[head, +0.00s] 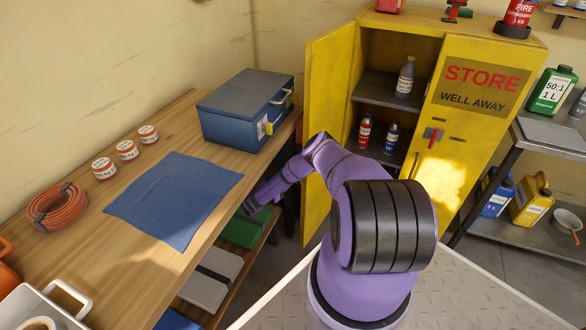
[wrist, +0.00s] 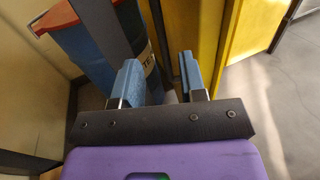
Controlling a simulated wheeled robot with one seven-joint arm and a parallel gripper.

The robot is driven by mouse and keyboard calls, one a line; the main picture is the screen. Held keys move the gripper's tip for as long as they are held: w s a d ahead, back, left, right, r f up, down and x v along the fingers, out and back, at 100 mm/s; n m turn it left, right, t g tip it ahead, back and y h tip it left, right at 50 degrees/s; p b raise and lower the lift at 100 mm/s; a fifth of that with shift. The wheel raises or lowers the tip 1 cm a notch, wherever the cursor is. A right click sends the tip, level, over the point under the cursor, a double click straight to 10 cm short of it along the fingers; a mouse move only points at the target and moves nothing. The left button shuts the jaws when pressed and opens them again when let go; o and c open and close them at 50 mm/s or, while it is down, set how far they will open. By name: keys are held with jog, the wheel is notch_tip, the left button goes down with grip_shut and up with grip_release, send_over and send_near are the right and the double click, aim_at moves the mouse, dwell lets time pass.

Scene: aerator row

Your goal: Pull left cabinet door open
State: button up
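The yellow cabinet (head: 480,90) has its left door (head: 328,120) swung wide open toward the bench. My gripper (head: 252,206) is low beside the bench, left of the open door, largely hidden in the head view. In the wrist view my gripper's two blue fingers (wrist: 160,66) stand apart with nothing clearly held between them. Yellow panels (wrist: 202,30), seemingly the door, show just beyond and right of the fingers. Whether a finger touches the door cannot be told.
The wooden bench (head: 120,260) runs along the left, holding a blue toolbox (head: 240,115), a blue cloth (head: 175,195) and an orange hose coil (head: 57,207). Bottles stand inside the cabinet. A cart (head: 515,225) with jugs stands at right. In the wrist view a multicoloured container (wrist: 85,50) is close left.

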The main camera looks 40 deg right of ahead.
jog(key=d, duration=1)
jog(key=shift+d, duration=0.15)
jog(key=shift+w, duration=0.1)
jog(key=shift+c, duration=0.4)
grip_shut()
